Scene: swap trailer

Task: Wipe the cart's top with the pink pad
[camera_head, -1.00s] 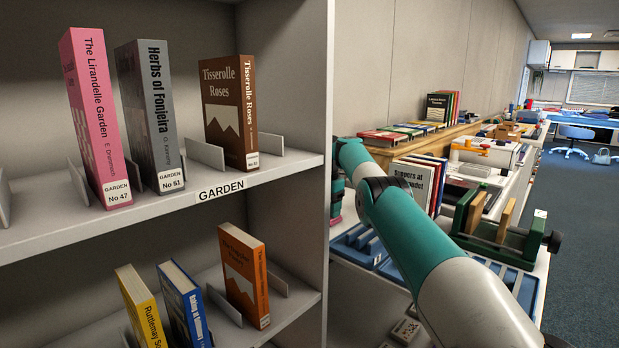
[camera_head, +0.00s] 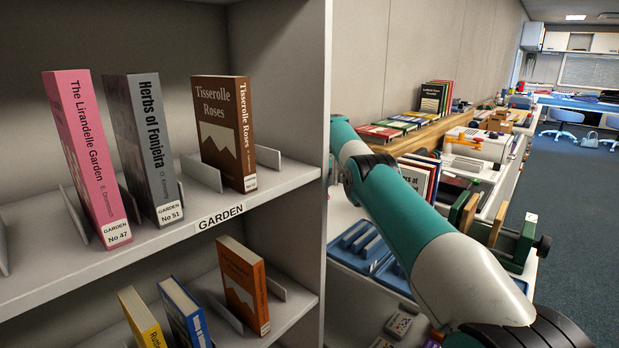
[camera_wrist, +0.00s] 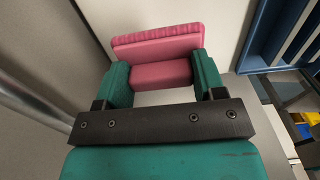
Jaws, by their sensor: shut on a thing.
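The pink pad (camera_wrist: 160,58) is in the wrist view, held between the two green fingers of my gripper (camera_wrist: 163,82). My gripper is shut on it. The pad has a ribbed, darker pink edge on its far side. A pale, plain surface (camera_wrist: 222,32) lies beyond the pad; I cannot tell whether it is the cart's top or whether the pad touches it. In the head view my arm reaches away past the shelf end, and the gripper is hidden there.
A grey bookshelf (camera_head: 262,202) with upright books stands close on the left. On the right, a long counter holds blue trays (camera_head: 362,245), books, a green wooden clamp (camera_head: 518,245) and a white machine (camera_head: 480,145). Blue-grey floor (camera_head: 580,210) is clear at far right.

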